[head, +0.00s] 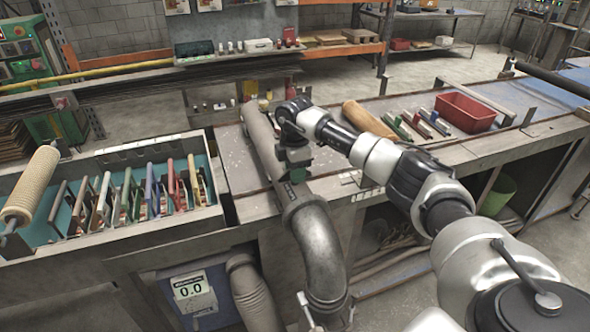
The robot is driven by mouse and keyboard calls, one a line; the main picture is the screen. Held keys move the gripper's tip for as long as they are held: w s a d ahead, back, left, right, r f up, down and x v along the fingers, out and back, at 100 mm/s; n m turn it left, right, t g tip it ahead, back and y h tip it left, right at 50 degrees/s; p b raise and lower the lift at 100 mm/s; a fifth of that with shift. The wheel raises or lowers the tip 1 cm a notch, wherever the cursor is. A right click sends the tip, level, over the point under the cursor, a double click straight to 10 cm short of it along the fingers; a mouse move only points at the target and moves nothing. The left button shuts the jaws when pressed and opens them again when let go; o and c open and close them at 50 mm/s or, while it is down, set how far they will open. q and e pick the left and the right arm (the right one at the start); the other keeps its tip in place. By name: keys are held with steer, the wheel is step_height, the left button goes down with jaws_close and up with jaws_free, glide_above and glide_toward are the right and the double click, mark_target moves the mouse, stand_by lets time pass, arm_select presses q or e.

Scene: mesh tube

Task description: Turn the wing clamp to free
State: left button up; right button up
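A grey metal pipe (318,252) runs across the bench and bends down over its front edge. A small lever-like piece (303,299) sticks up beside the pipe's lower end; it may be the wing clamp, but it is too small to be sure. My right gripper (296,172) is over the straight part of the pipe, pointing down at a dark greenish piece there. Its fingers are too small and dark to tell open from shut, or whether they touch the pipe. My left gripper is not in view.
A tray (112,233) with several coloured slats stands at the left, with a mesh roll (36,185) at its end. A tan roll (368,119) and a red bin (465,112) are on the bench at the right. A display box (190,290) reads 0.0.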

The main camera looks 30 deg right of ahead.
step_height(320, 180, up, 11)
steer(key=b, duration=0.3)
steer(key=shift+f, duration=0.1)
stand_by(0.4)
